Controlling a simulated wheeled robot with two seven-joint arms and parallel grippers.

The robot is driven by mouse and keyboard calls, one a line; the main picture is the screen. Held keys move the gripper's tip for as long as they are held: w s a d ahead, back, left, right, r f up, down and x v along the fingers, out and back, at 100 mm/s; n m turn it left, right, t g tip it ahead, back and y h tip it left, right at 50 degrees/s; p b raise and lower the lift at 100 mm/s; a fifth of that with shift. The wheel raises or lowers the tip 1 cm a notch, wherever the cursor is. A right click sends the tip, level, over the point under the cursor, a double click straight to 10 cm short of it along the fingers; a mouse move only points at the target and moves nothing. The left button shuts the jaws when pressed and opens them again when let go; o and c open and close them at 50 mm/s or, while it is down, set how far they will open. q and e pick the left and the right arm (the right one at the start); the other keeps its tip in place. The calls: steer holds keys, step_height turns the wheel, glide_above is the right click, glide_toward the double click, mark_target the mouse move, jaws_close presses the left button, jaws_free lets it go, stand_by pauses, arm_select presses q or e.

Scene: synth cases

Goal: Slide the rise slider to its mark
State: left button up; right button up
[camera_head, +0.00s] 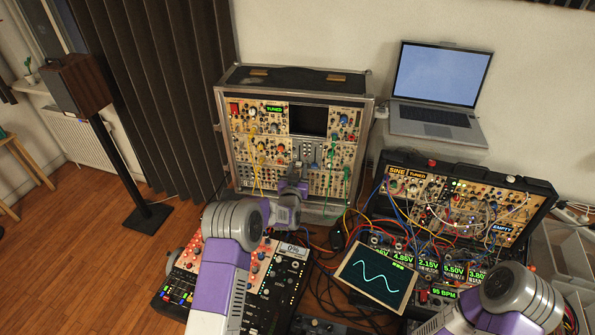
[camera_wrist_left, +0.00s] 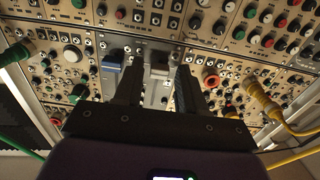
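The upright synth case (camera_head: 366,130) stands against the wall, with a panel of knobs, jacks and sliders. My left gripper (camera_head: 293,178) is in front of its lower middle. In the left wrist view my left gripper (camera_wrist_left: 160,75) is open, its two dark fingers pointing at a pale slider panel. A grey-brown slider cap (camera_wrist_left: 158,66) shows between the fingertips, with gaps on both sides. Labels and the mark are too small to read, so I cannot tell which cap is rise. My right gripper is out of view.
Green and yellow cables (camera_wrist_left: 265,100) hang close on both sides of the gripper. A second, tilted synth case (camera_head: 540,187) with many patch cables stands at right. A tablet (camera_head: 375,275) showing a wave, a laptop (camera_head: 437,85) and a mixer desk (camera_head: 290,250) are nearby.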

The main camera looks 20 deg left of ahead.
arm_select(q)
jaws_close()
step_height(320, 180, up, 7)
steer(key=shift+r+b, duration=0.1)
steer(key=shift+b, duration=0.25)
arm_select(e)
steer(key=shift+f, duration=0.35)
arm_select(q)
steer(key=shift+o, duration=1.1)
jaws_free()
steer(key=s+b, duration=0.1)
steer(key=s, duration=0.6)
steer(key=shift+s+d, duration=0.25)
steer(key=shift+d, duration=0.15)
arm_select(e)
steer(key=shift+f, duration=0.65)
